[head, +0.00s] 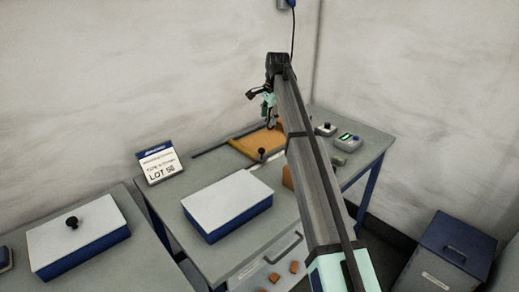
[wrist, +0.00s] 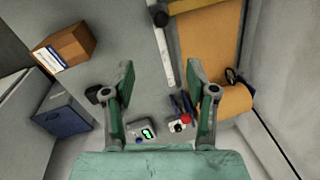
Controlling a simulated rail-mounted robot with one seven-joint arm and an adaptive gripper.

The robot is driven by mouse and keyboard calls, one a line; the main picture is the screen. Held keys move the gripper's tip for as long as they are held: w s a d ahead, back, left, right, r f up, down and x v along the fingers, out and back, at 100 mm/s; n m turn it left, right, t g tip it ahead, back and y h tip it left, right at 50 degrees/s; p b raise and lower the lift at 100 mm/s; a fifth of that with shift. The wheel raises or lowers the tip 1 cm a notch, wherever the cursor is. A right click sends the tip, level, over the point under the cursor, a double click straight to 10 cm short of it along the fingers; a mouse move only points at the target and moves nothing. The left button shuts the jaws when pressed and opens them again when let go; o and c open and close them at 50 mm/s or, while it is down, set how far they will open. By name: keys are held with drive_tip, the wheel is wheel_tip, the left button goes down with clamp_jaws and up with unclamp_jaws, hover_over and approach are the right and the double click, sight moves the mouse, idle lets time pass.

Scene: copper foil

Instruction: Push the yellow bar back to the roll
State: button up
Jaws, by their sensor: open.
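The yellow bar (wrist: 196,5) lies across the copper foil (wrist: 207,48) at the top edge of the wrist view, partly cut off by the frame. The roll (wrist: 228,101) is the curled copper end lower right, beside my right finger. In the head view the copper foil (head: 255,143) shows on the back table, partly behind my arm; I cannot clearly tell the bar there. My gripper (wrist: 161,82) is open and empty, above the table at the left side of the foil. It also shows in the head view (head: 268,122).
A pale strip (wrist: 162,50) with a black knob (wrist: 160,17) runs along the foil's left side. A device with a green display (wrist: 143,131) and a red-topped item (wrist: 180,125) sit near the roll. A cardboard box (wrist: 66,47) stands at upper left. A white-lidded box (head: 228,203) stands in front.

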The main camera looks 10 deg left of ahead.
drive_tip(key=a+f+p, duration=0.1)
drive_tip(key=f, duration=0.4)
drive_tip(key=w+a+f+p, duration=0.1)
drive_tip(key=f, duration=0.5)
drive_tip(key=w+f+p, duration=0.1)
drive_tip(key=f, duration=0.5)
drive_tip(key=shift+w+a, duration=0.2)
drive_tip(key=shift+a, duration=0.2)
drive_tip(key=shift+r, duration=0.1)
clamp_jaws()
